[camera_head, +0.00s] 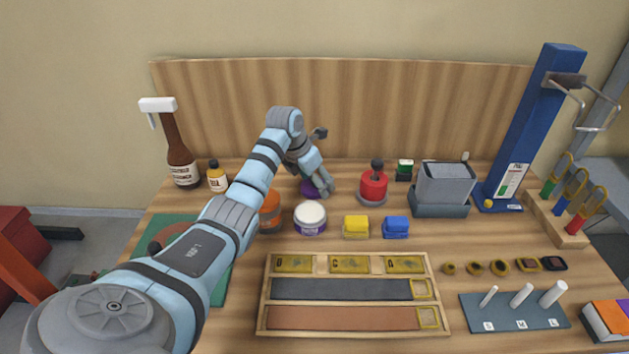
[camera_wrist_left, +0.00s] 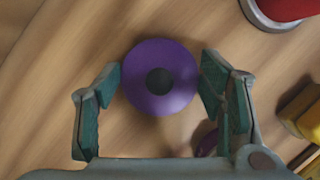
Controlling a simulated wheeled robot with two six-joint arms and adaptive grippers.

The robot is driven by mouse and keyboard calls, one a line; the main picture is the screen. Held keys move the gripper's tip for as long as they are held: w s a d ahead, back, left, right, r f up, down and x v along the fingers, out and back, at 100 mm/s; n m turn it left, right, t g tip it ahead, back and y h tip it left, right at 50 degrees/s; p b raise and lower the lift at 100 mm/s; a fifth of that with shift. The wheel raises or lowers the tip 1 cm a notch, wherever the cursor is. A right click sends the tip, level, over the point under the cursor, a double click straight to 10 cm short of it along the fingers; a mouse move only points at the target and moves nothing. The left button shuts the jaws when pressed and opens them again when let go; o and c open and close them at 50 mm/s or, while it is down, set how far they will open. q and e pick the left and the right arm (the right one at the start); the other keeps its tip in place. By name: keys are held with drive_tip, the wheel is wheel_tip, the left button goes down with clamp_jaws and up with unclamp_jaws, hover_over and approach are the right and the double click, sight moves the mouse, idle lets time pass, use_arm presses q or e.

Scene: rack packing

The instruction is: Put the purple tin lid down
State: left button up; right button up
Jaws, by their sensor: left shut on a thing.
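The purple tin lid (camera_wrist_left: 160,78) is a round purple disc with a dark knob at its centre. My left gripper (camera_wrist_left: 160,80) is shut on it, one finger pad at each side of the rim. In the head view the lid (camera_head: 309,189) shows partly behind my left gripper (camera_head: 318,192), over the back middle of the table. I cannot tell whether the lid touches the wood. A white-topped tin with a purple label (camera_head: 310,218) stands just in front. My right gripper is not in view.
A red tin (camera_head: 373,188) stands right of the gripper, and an orange tin (camera_head: 270,213) stands left. Yellow (camera_head: 356,228) and blue (camera_head: 396,228) blocks sit in front. A wooden tray (camera_head: 350,303) lies at the front. Bare wood surrounds the lid.

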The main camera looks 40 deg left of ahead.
use_arm(q)
drive_tip(key=o, duration=0.9)
drive_tip(key=shift+o, duration=0.2)
drive_tip(key=p+v, duration=0.1)
drive_tip(key=v, duration=1.1)
drive_tip(key=shift+r, duration=0.1)
